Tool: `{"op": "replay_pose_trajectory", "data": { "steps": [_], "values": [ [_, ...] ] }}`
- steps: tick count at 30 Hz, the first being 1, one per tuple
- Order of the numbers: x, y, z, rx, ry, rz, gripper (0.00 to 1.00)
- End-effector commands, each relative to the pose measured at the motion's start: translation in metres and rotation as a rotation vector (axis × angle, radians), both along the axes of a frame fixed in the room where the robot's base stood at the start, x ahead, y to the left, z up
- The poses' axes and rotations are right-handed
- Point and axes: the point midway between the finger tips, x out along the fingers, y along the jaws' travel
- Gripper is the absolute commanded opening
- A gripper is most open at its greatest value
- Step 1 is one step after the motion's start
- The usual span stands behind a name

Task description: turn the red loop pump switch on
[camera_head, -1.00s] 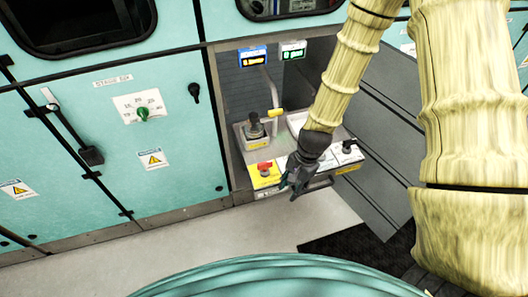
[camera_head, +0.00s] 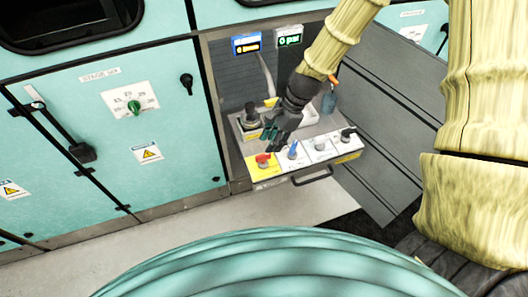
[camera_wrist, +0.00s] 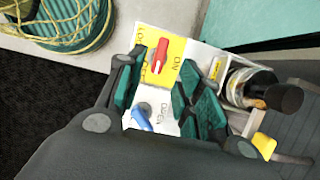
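The red switch (camera_head: 263,160) sits on a yellow plate at the left end of the control panel's front row. In the wrist view the red switch (camera_wrist: 158,56) shows its handle lying lengthwise, with "ON" lettering to its right on the yellow plate (camera_wrist: 175,50). My gripper (camera_head: 270,136) hovers over the panel, just behind the switch row in the head view. In the wrist view my gripper (camera_wrist: 160,85) is open, with its green-padded fingers apart. The red switch appears beyond the gap between the fingertips; I see no grip on it.
A blue-handled switch (camera_head: 293,150) is right of the red one; it also shows in the wrist view (camera_wrist: 143,118). More knobs (camera_head: 347,134) lie farther right. A black-knobbed joystick (camera_head: 250,112) stands behind. The panel's front handle (camera_head: 313,176) juts out over clear floor.

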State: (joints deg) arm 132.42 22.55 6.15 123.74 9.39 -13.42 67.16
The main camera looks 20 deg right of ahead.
Motion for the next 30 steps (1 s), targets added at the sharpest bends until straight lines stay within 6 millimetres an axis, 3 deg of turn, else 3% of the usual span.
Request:
{"op": "replay_pose_trajectory", "data": {
  "steps": [15, 30],
  "values": [
    [-0.001, 0.022, -0.048, 0.000, 0.002, 0.004, 0.36],
    [0.000, 0.027, -0.061, 0.000, -0.002, 0.004, 0.36]
  ]
}}
